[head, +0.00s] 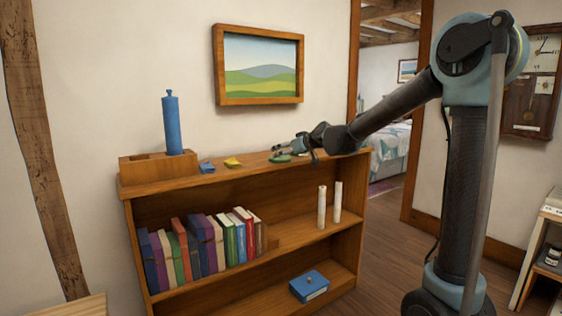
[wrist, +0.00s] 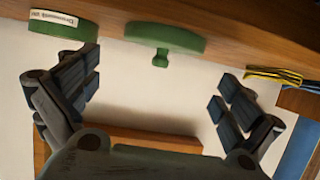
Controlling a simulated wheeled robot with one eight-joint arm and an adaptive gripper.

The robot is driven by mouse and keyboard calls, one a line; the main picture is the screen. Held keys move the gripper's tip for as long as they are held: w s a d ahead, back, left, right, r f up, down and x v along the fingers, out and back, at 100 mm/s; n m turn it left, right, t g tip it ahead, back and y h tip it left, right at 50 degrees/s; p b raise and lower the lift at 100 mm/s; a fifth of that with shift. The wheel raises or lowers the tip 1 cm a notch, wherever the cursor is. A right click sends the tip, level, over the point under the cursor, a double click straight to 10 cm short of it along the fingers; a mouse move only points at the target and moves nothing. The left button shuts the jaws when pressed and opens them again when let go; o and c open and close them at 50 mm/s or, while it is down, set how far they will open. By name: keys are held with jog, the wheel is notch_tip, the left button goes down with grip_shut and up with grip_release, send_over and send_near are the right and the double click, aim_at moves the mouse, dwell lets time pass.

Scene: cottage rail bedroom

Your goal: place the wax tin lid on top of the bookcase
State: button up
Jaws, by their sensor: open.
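The wax tin lid, a green disc with a small knob (wrist: 165,38), rests on the wooden top of the bookcase (head: 225,174). The wrist view is upside down, so the knob points up from the surface. A green round tin with a white label (wrist: 62,25) stands beside it, apart from it. In the head view a green piece (head: 281,159) shows under my gripper (head: 278,150); I cannot tell whether it is lid or tin. My gripper also shows in the wrist view (wrist: 155,85), open and empty, its fingers apart from the lid.
On the bookcase top stand a wooden box (head: 140,172) with a blue bottle-like object (head: 171,123), a small blue item (head: 207,167) and a yellow one (head: 233,162). Books (head: 205,245) and white cylinders (head: 330,204) fill the shelf below. A framed picture (head: 262,101) hangs above.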

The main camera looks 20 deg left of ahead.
jog(key=shift+x, duration=2.6)
jog(key=shift+r, duration=0.15)
jog(key=c, duration=1)
